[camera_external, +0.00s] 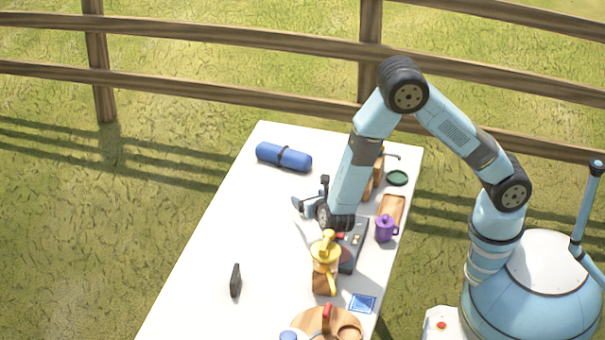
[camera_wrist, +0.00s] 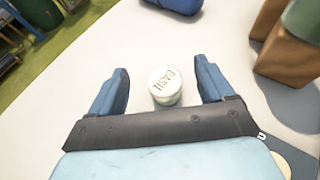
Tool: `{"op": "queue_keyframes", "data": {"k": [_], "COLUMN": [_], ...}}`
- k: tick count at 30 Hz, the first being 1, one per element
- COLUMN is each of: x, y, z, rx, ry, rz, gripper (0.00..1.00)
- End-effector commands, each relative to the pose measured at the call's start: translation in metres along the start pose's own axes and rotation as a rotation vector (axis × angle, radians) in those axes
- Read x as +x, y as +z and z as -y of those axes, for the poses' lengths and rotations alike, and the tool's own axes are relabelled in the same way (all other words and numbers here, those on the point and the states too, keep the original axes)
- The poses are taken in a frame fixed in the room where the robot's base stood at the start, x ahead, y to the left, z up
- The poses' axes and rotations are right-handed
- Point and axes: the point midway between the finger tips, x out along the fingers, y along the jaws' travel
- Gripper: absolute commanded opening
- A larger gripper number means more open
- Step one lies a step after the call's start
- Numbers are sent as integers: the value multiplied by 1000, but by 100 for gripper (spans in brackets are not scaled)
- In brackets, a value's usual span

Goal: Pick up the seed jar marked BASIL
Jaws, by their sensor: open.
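The seed jar (camera_wrist: 165,86) is round, and dark lettering that reads BASIL upside down shows on its white lid. In the wrist view it stands upright on the white table, between the two blue fingers of my gripper (camera_wrist: 162,66). The fingers are apart, with a gap visible on both sides of the jar, so nothing is held. In the external view my gripper (camera_external: 308,205) is low over the middle of the table, and I cannot make out the jar there.
A blue roll (camera_external: 284,157) lies at the far end. A purple pot (camera_external: 386,228), a wooden tray (camera_external: 392,207) and a green disc (camera_external: 397,178) are on the right. A yellow-topped item (camera_external: 326,255) stands nearer. A dark block (camera_external: 235,280) stands left, with bare table around it.

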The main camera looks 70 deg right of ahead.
Motion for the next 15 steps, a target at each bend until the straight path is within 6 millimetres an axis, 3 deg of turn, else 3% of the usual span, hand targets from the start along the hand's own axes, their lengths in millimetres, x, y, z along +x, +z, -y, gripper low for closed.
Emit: {"op": "queue_keyframes", "data": {"k": [8, 15], "x": [6, 16], "y": [-14, -40], "z": [0, 1], "rx": [-1, -2], "ry": [-1, -1], "rz": [-1, -2], "gripper": [81, 81]}}
